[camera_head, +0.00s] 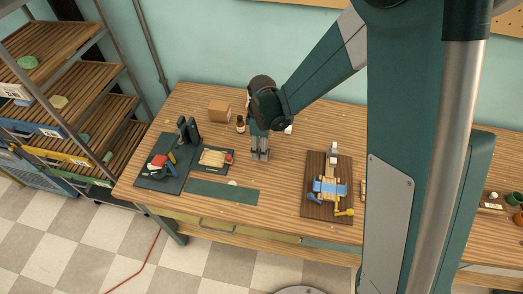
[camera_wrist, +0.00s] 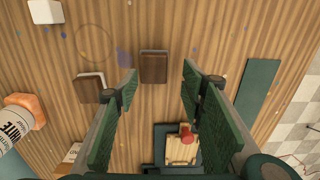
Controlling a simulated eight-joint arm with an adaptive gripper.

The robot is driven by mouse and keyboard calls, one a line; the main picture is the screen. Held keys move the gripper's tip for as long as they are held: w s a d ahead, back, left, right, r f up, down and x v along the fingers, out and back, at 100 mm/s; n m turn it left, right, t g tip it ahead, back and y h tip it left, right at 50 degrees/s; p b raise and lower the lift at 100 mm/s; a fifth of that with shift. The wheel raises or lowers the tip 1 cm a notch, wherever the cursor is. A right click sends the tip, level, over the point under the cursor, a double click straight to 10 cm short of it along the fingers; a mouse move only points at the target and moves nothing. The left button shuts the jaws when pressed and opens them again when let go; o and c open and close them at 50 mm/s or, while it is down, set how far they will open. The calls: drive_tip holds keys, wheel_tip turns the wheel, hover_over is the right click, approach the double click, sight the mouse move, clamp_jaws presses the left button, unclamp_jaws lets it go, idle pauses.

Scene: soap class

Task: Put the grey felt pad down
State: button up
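My gripper (camera_head: 260,157) is over the middle of the workbench. In the wrist view my gripper (camera_wrist: 158,80) is open, its two green ribbed fingers wide apart with nothing held between them. A small brown block (camera_wrist: 153,68) with a thin greyish edge lies on the bench beyond and between the fingertips, apart from both. Another brown block (camera_wrist: 89,89) with a pale edge lies to the left of the left finger. I cannot make out with certainty which thing, if any, is the grey felt pad.
A long dark green strip (camera_wrist: 258,92) lies to the right. A dark tray with a wooden piece (camera_wrist: 181,151) and a red item is below. A labelled bottle (camera_wrist: 14,127) stands left. A cardboard box (camera_head: 219,111) and a brown board (camera_head: 313,207) flank my gripper.

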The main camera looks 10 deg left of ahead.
wheel_tip(320, 180, up, 10)
drive_tip(key=shift+p, duration=0.4)
drive_tip(key=shift+f, duration=0.15)
idle(0.6)
drive_tip(key=s+d+r+m+t+y, duration=0.1)
drive_tip(key=s+d+r+m+t, duration=0.25)
drive_tip(key=d+r+m, duration=0.9)
drive_tip(key=s+d+r+m+t, duration=0.2)
drive_tip(key=s+d+r, duration=0.2)
drive_tip(key=s+d, duration=0.3)
drive_tip(key=s+d+r+m+t+h, duration=0.1)
drive_tip(key=s+d, duration=0.6)
drive_tip(key=d, duration=0.8)
wheel_tip(320, 180, up, 3)
drive_tip(key=shift+s+d+f+m+t, duration=0.15)
drive_tip(key=shift+s+m+t, duration=0.25)
drive_tip(key=shift+m, duration=0.85)
